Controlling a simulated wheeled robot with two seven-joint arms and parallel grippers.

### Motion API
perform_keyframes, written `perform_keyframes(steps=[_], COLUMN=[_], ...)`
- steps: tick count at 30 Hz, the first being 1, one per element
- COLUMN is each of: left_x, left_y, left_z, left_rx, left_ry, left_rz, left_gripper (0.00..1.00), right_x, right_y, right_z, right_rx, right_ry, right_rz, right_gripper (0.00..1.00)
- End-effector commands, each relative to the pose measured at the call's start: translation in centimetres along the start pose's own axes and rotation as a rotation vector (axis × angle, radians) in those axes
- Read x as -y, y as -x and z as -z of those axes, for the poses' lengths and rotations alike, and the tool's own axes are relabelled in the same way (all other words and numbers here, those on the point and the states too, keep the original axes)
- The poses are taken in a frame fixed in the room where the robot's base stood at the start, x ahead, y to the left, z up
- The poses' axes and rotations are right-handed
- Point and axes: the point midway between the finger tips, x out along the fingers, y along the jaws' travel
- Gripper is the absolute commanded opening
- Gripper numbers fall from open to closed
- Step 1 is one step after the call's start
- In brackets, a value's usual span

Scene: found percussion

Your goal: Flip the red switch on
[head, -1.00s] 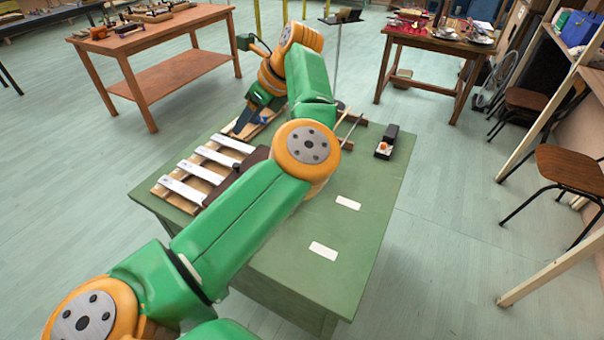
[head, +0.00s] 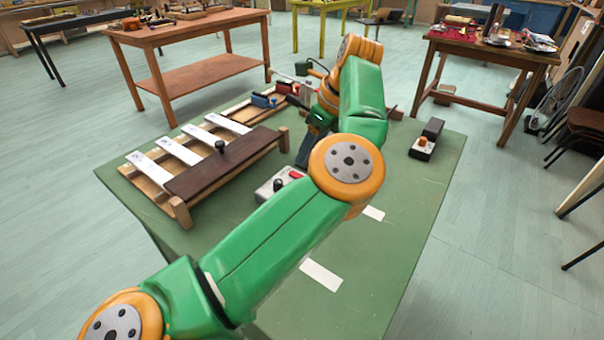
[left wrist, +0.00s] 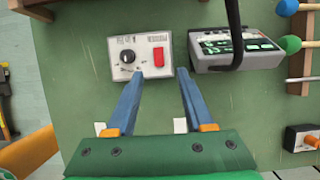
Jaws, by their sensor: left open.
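The red switch (left wrist: 158,56) is on the right part of a light grey box (left wrist: 142,38) that also has a black knob (left wrist: 128,57). In the head view the box (head: 268,192) sits on the green table, partly hidden by my left arm, with the red switch (head: 295,174) showing beside the arm. My left gripper (left wrist: 161,71) is open and empty, its blue fingertips at the box's lower edge in the left wrist view, with the switch just beyond the gap between them. In the head view my left gripper (head: 304,158) is just behind the box. My right gripper is not in view.
A wooden xylophone (head: 183,213) with white bars and a dark board lies left of the box. A grey device (left wrist: 238,62) with a dark cable or handle over it is close to the right finger. A black box with an orange knob (head: 423,143) stands at right. The table's near right is clear.

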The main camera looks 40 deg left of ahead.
Motion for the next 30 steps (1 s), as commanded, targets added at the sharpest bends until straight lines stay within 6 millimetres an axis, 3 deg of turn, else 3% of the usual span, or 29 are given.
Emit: perform_keyframes(steps=[10,20,26,30], left_x=[-0.1,0.0,0.0,0.0], left_y=[-6.1,-7.0,-6.9,-6.9], left_z=[0.0,0.0,0.0,0.0], left_rx=[0.000,0.001,0.001,0.002], left_ry=[0.000,0.000,0.000,0.000], left_rz=[-0.001,0.001,0.001,0.001], left_gripper=[0.53,0.53,0.00,0.00], right_x=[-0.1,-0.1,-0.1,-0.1], right_y=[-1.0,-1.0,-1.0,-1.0], right_z=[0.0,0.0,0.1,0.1], right_rx=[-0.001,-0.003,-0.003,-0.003], right_ry=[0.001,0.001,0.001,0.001], right_rz=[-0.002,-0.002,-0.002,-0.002], right_gripper=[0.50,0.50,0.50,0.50])
